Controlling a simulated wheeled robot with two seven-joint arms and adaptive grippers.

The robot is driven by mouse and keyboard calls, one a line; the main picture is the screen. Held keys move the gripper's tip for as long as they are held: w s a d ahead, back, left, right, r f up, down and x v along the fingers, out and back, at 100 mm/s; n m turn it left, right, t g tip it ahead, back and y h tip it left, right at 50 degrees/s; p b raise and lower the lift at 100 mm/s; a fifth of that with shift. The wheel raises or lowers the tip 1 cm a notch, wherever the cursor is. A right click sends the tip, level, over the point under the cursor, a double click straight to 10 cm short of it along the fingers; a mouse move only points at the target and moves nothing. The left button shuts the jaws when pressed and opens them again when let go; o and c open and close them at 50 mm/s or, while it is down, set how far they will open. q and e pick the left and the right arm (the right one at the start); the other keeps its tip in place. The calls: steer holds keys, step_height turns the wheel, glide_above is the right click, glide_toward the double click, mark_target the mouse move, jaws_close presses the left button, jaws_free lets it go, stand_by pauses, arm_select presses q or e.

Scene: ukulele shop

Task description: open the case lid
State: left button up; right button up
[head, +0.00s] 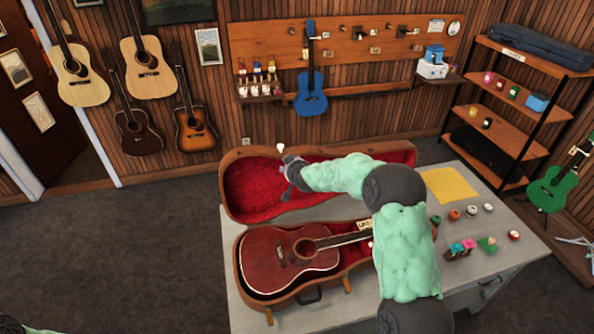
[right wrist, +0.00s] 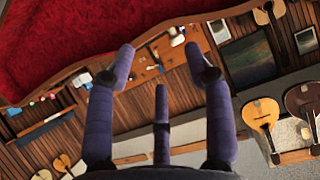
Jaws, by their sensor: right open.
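The brown case (head: 240,292) lies on the workbench with a dark red guitar (head: 290,255) in its red-lined base. Its lid (head: 228,200) is open behind the base, red lining facing me; I cannot tell its exact tilt. My right arm reaches across the lid, hiding part of it and the case's right end. My right gripper (head: 288,176) is open and empty in front of the lining. In the right wrist view its fingers (right wrist: 160,62) are spread, with the lid's edge and lining (right wrist: 60,40) beyond. A dark part of my left gripper (head: 10,324) shows at the bottom left corner.
On the bench's right are a yellow cloth (head: 450,186) and several small coloured items (head: 463,248). Guitars (head: 148,68) hang on the back wall. A shelf rack (head: 510,105) and a green ukulele (head: 553,188) stand at right. The floor at left is clear.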

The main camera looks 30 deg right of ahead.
steer(key=v, duration=0.9)
steer(key=shift+s+r, duration=0.25)
steer(key=shift+s, duration=0.1)
